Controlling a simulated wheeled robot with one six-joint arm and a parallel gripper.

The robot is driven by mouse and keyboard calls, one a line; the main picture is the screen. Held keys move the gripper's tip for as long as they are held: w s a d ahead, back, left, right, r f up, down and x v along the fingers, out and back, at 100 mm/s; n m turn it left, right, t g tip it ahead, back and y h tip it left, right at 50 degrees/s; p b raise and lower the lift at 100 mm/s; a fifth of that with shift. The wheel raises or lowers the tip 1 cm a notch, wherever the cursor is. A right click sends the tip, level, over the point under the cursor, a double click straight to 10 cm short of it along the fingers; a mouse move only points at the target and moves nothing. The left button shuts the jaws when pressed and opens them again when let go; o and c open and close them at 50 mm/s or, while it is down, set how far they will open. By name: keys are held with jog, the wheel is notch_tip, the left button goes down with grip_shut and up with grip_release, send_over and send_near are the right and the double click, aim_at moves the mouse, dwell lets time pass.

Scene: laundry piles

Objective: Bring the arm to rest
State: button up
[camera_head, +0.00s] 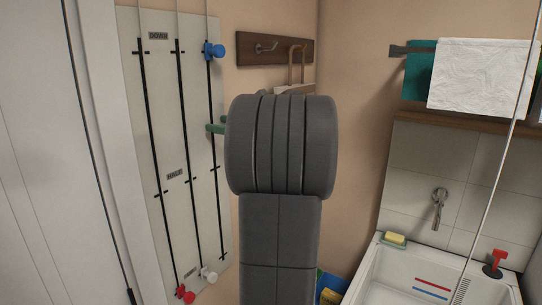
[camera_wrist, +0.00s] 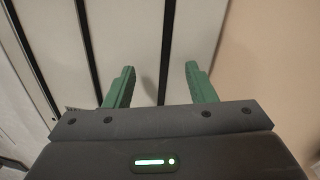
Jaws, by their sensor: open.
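My gripper (camera_wrist: 160,82) shows in the wrist view with its two green fingers spread apart and nothing between them. It faces the pale board (camera_wrist: 125,35) with dark vertical slots. In the head view my dark grey arm stands in the middle of the picture and hides most of the gripper. Only a bit of green finger (camera_head: 216,128) shows at the arm's left side, in front of the board's right edge.
The slotted board (camera_head: 150,110) carries a blue knob (camera_head: 214,50) high, and a red knob (camera_head: 185,294) and white knob (camera_head: 208,274) low. A hook rail (camera_head: 246,50) is behind my arm. At right are a sink (camera_head: 388,262), a tap (camera_head: 439,200) and hanging towels (camera_head: 480,75).

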notch_tip(320, 180, down, 18)
jog(key=b, duration=0.4)
jog(key=shift+r, duration=0.15)
notch_tip(320, 180, down, 28)
jog(key=b, duration=1.6)
